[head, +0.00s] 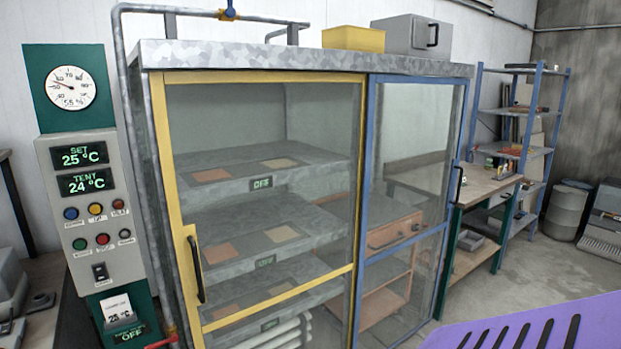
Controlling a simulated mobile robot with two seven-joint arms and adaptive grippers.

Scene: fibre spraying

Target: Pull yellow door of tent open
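The tent (300,57) is a cabinet with a grey mottled top and clear panels. Its yellow-framed door (267,77) fills the left part of the front and looks closed. A black handle (196,270) is on a yellow plate low on the door's left edge. The door's bottom is cut off by the picture edge. A blue-framed door (367,180) with a black handle is to its right and also looks closed. Neither of my grippers is in view.
A control panel (90,212) on a green post stands left of the tent, with a grey pipe (122,60) near its left side. Inside are shelves (255,235) with coloured squares. A workbench (487,188) and blue rack stand at right. Some floor (540,262) is clear.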

